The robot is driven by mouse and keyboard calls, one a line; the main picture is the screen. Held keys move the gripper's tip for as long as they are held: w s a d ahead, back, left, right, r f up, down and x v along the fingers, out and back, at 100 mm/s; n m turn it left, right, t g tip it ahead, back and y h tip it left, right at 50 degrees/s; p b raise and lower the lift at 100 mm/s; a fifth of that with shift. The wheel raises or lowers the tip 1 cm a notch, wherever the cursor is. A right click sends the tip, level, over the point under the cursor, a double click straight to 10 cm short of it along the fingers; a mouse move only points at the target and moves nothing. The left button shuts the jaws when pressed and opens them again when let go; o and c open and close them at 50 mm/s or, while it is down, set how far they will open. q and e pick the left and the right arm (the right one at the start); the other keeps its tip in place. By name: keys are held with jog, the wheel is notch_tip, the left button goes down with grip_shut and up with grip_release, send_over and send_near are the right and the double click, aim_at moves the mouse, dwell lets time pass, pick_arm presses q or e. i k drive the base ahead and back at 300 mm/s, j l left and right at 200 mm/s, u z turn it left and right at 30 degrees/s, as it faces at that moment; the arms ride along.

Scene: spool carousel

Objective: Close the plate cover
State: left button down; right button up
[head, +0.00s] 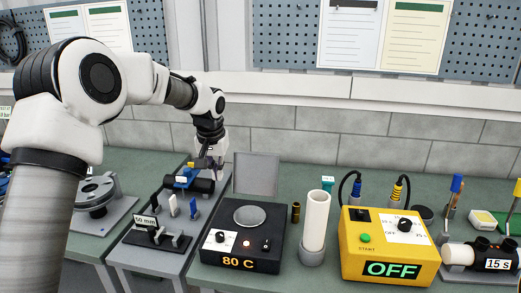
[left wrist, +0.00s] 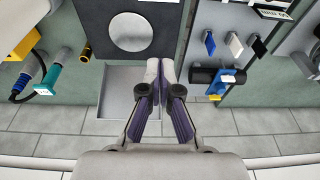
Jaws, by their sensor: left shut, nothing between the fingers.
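The plate cover (head: 256,174) is a flat grey panel standing upright, open, at the back edge of the black heater box (head: 229,250) marked 80 C. The round metal plate (head: 249,215) on top of the box is uncovered. In the left wrist view the cover (left wrist: 120,100) lies below the round plate (left wrist: 130,32). My left gripper (head: 216,174) is shut and empty, just left of the cover in the head view. In the left wrist view its fingertips (left wrist: 160,68) overlap the cover's right side; I cannot tell whether they touch. My right gripper is not in view.
A rack (head: 150,253) marked 50 mm with blue, white and black parts stands left of the heater. A white tube (head: 315,222) and a yellow box (head: 385,262) showing OFF stand to its right. A tiled wall (head: 300,145) is behind.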

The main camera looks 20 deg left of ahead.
aim_at(255, 174)
jog(key=i, duration=1)
